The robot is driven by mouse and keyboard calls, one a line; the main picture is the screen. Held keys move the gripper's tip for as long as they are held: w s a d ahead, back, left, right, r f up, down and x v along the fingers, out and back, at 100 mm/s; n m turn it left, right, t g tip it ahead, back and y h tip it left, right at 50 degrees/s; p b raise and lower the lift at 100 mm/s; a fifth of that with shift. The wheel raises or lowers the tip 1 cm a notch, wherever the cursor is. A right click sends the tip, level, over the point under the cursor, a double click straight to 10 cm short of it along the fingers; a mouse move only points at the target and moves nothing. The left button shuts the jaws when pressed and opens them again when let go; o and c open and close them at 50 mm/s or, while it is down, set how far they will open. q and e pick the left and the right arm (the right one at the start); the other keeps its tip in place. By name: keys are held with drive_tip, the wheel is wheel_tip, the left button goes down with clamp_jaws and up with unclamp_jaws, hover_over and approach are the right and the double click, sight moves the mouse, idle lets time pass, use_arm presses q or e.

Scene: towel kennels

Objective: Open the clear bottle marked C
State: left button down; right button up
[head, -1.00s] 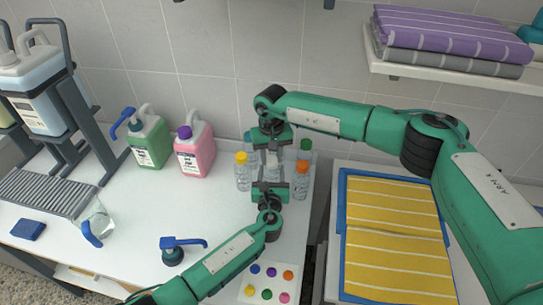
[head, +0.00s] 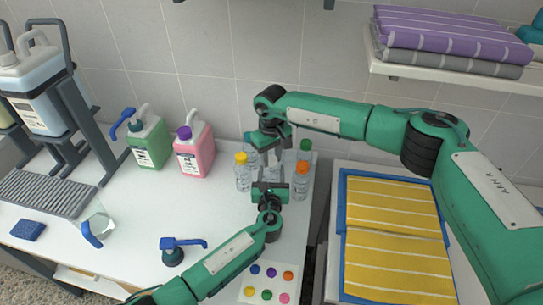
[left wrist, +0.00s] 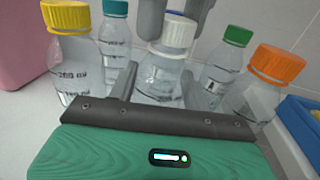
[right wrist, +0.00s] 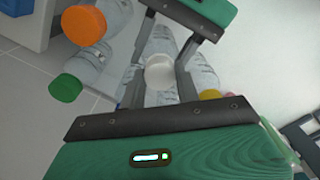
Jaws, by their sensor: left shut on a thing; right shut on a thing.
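The clear bottle with a white cap (left wrist: 178,35) stands in the middle of a group of clear bottles; I cannot read a letter C on it. My left gripper (left wrist: 157,85) is shut on its body (left wrist: 158,78) from the front. My right gripper (right wrist: 158,78) reaches down from above and is shut on the white cap (right wrist: 160,72), one finger on each side. The cap sits on the bottle's neck. In the head view, the left gripper (head: 271,182) and right gripper (head: 274,145) largely hide this bottle.
Close around it stand bottles with yellow (left wrist: 66,16), teal (left wrist: 115,8), green (left wrist: 238,36) and orange (left wrist: 278,63) caps. Pink (head: 195,155) and green (head: 150,143) jugs stand to the left. A pump (head: 173,252) and a colour-dot card (head: 268,281) lie nearer.

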sight(271, 159)
drive_tip(key=shift+r, duration=0.15)
drive_tip(key=shift+r, duration=0.9)
drive_tip(key=shift+r, duration=0.1)
drive_tip(key=shift+r, duration=1.95)
use_arm(q)
drive_tip(key=c, duration=0.6)
unclamp_jaws()
drive_tip(key=shift+o, duration=0.2)
